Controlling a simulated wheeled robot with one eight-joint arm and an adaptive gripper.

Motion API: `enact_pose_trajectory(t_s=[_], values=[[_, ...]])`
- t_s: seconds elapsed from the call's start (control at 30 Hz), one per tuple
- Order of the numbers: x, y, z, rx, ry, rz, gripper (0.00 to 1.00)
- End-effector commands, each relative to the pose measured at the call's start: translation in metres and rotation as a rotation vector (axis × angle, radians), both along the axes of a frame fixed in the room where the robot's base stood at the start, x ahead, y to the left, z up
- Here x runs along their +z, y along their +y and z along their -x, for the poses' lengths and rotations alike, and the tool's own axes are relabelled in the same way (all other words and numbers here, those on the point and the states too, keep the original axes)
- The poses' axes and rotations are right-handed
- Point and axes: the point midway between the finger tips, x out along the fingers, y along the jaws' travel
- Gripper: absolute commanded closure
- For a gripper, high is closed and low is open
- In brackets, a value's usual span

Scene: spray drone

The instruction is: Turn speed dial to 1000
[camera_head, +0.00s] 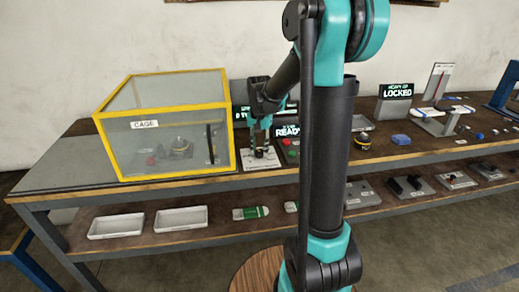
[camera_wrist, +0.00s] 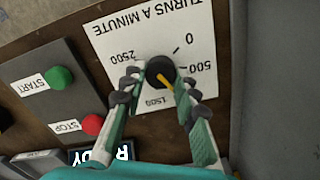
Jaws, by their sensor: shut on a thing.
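The speed dial (camera_wrist: 160,71) is a black round knob with a yellow pointer, on a white plate (camera_wrist: 205,20) marked "TURNS A MINUTE". I read 0, 500, 1500 and 2500 around it. The pointer aims toward the lower right, between 500 and 1500; my finger covers part of the scale there, and no 1000 label shows. My gripper (camera_wrist: 160,82) is shut on the knob, one finger at each side. In the head view my gripper (camera_head: 260,138) is over the white dial plate (camera_head: 262,161), and the knob is hidden.
A green START button (camera_wrist: 59,78) and a red STOP button (camera_wrist: 92,124) sit left of the dial in the wrist view. A sign reading "READY" (camera_head: 287,131) stands close by. The yellow-framed cage (camera_head: 165,125) stands just left of my gripper.

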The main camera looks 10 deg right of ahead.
Motion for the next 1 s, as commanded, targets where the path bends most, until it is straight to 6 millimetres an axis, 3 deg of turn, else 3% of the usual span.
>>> enact_pose_trajectory(t_s=[0.47, 0.5, 0.63, 1.0], values=[[0.0003, -0.0001, -0.0006, -0.015, -0.001, 0.0, 1.0], [0.0003, -0.0001, -0.0006, -0.014, -0.001, 0.0, 0.68], [0.0002, -0.0001, -0.0005, -0.014, -0.001, 0.0, 0.52], [0.0029, -0.0001, -0.0002, -0.014, 0.0, 0.0, 0.5]])
